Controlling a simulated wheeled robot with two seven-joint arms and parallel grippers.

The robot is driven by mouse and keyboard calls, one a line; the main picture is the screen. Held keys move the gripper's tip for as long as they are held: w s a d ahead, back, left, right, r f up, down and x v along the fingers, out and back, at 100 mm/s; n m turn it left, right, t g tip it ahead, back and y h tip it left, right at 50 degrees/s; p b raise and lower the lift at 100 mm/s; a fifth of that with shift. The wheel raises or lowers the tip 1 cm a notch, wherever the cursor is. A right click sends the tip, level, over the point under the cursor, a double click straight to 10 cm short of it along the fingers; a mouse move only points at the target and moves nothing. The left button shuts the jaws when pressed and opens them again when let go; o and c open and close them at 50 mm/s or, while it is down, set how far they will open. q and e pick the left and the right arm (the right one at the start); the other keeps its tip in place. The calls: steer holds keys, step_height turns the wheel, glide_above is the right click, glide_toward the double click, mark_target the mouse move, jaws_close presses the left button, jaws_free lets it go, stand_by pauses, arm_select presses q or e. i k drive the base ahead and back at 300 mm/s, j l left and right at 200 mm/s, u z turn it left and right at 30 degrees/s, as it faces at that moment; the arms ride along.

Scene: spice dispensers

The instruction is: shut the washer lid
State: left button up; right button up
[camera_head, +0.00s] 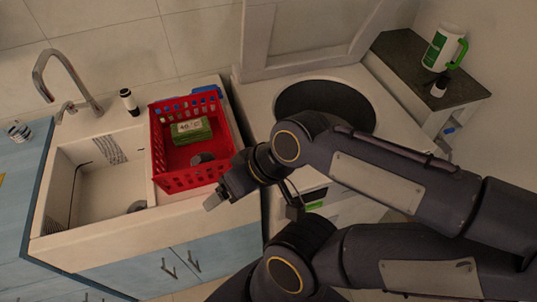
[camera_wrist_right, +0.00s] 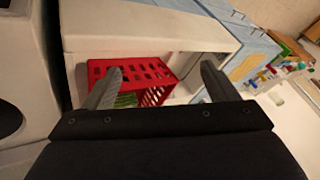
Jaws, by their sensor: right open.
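The white washer (camera_head: 262,105) stands right of the sink counter, with a round dark opening (camera_head: 325,97) in its top. Its lid (camera_head: 312,35) stands raised at the back, against the wall; its upper part is cut off by the picture edge. My right arm crosses in front of the washer and hides part of its top and front. My right gripper (camera_head: 216,197) is left of the washer, close to the front right corner of the red basket. In the wrist view the right gripper (camera_wrist_right: 162,72) is open, with nothing between its fingers. My left gripper is not in view.
A dark shelf (camera_head: 405,60) at the right holds a white-and-green jug (camera_head: 440,48) and a small bottle (camera_head: 439,88). A faucet (camera_head: 65,70) rises at the left.

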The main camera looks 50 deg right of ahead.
mark_target(257, 16)
steer(key=z, duration=2.3)
